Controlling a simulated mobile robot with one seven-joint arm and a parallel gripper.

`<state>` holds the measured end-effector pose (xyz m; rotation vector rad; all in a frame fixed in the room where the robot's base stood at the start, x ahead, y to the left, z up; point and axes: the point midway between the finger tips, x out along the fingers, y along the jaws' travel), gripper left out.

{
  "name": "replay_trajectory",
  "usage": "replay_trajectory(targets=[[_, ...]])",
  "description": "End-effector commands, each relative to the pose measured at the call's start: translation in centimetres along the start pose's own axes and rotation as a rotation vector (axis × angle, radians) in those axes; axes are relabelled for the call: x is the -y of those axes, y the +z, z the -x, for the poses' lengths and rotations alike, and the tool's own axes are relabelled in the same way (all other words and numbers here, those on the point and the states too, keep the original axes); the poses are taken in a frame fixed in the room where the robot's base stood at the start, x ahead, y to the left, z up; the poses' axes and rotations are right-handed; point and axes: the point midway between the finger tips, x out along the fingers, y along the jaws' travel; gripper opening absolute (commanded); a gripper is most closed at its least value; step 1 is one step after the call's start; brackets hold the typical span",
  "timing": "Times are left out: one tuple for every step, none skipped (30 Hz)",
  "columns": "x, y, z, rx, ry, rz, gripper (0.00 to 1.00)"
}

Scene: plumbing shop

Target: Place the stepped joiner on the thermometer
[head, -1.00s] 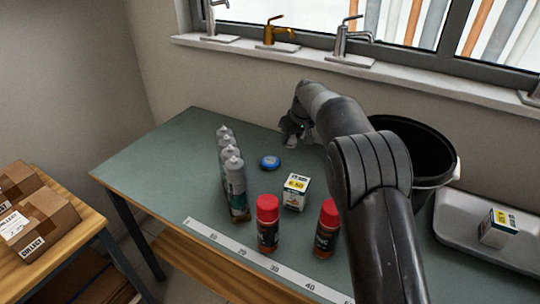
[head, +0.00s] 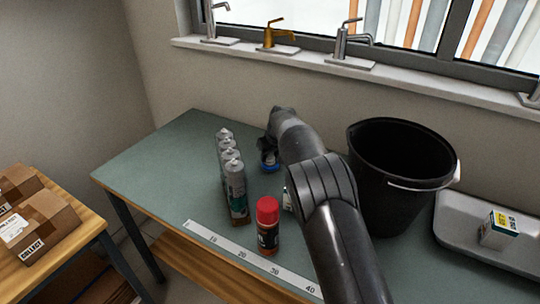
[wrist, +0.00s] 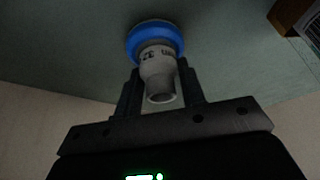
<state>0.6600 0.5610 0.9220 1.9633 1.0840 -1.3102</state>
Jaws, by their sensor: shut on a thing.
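The stepped joiner (wrist: 158,72) is a grey, stepped tube with dark markings. It sits between the two fingers of my gripper (wrist: 159,90) in the wrist view, and the gripper is shut on it. The thermometer (wrist: 133,42) is a round blue disc lying on the green bench; the joiner's far end overlaps it in the wrist view. I cannot tell whether they touch. In the head view my gripper (head: 267,153) is right at the blue thermometer (head: 270,168), partly covering it. The joiner is hidden there by my gripper.
Several grey cartridges (head: 235,187) stand in a row just left of the thermometer. A red-capped bottle (head: 268,225) and a ruler strip (head: 240,255) are at the front. My arm mostly hides a white box. A black bucket (head: 400,180) and grey tray (head: 480,250) are right.

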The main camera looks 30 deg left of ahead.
Motion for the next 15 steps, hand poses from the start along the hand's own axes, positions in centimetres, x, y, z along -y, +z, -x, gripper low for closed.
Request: replay_trajectory(targets=[[-0.01,0.01,0.00,0.000,0.000,0.000,0.15],[-0.01,0.02,-0.01,0.000,0.000,0.000,0.15],[-0.01,0.05,-0.09,0.001,0.000,0.000,0.15],[-0.02,0.09,-0.17,0.001,0.000,0.000,0.15],[-0.02,0.13,-0.26,0.001,0.000,-0.001,0.15],[-0.03,0.14,-0.29,0.001,0.000,0.000,0.38],[-0.03,0.13,-0.27,0.001,0.000,0.000,0.40],[-0.03,0.13,-0.27,0.001,0.000,0.000,0.43],[-0.02,0.13,-0.26,0.001,0.000,0.000,0.46],[-0.02,0.13,-0.26,0.001,0.000,0.000,0.48],[-0.02,0.13,-0.26,0.001,0.000,0.000,0.51],[-0.02,0.13,-0.26,0.001,0.000,0.000,0.54],[-0.02,0.13,-0.25,0.001,0.000,0.000,0.57],[-0.02,0.13,-0.25,0.001,0.000,0.000,0.58],[-0.02,0.13,-0.25,0.001,0.000,0.000,0.58]])
